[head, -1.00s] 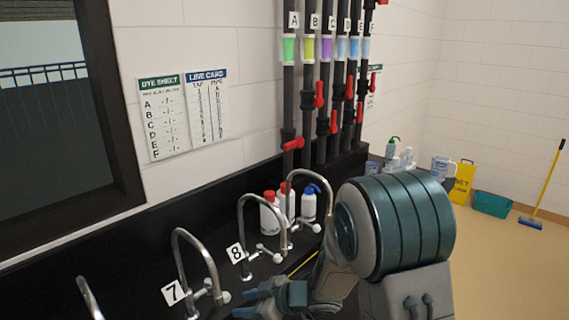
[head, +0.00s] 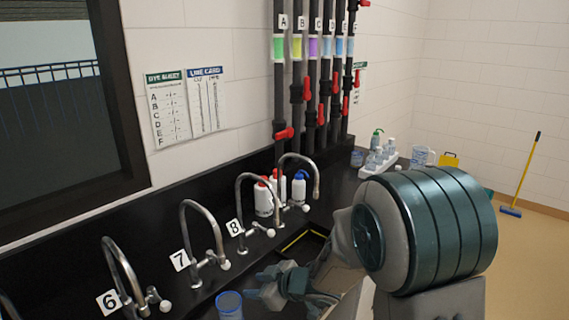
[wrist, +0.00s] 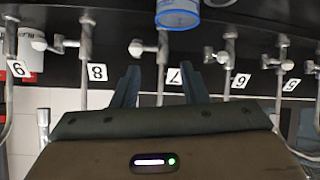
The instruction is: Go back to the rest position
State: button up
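My gripper (head: 268,285) is low over the dark counter in the head view, in front of taps 7 and 8. In the wrist view its two fingers (wrist: 158,88) stand apart with nothing between them. A blue-rimmed clear cup (head: 229,304) stands on the counter to the left of my gripper, partly cut off by the frame's bottom. It also shows at the top of the wrist view (wrist: 178,14), beyond the fingertips and apart from them.
Curved taps with number cards, including tap 6 (head: 121,280), tap 7 (head: 200,240) and tap 8 (head: 243,215), line the counter. Bottles (head: 264,198) stand behind a sink edge (head: 292,240). Pipes with red valve handles (head: 283,134) rise at the wall. Open floor (head: 535,190) lies at the right.

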jog(key=s+d+r+m+t+h, duration=0.15)
jog(key=d+r+m+h, duration=0.3)
jog(key=d, duration=0.45)
jog(key=s+d+r+m+t+h, duration=0.1)
jog(key=s+d+r+m+h, duration=0.3)
jog(key=d, duration=0.6)
jog(key=s+d+r+m+g, duration=0.2)
jog(key=s+m+g, duration=0.2)
jog(key=s, duration=1.2)
jog(key=shift+r+g+h, duration=0.15)
jog(key=shift+g+h, duration=0.3)
jog(key=shift+g, duration=0.1)
jog(key=shift+d, duration=0.15)
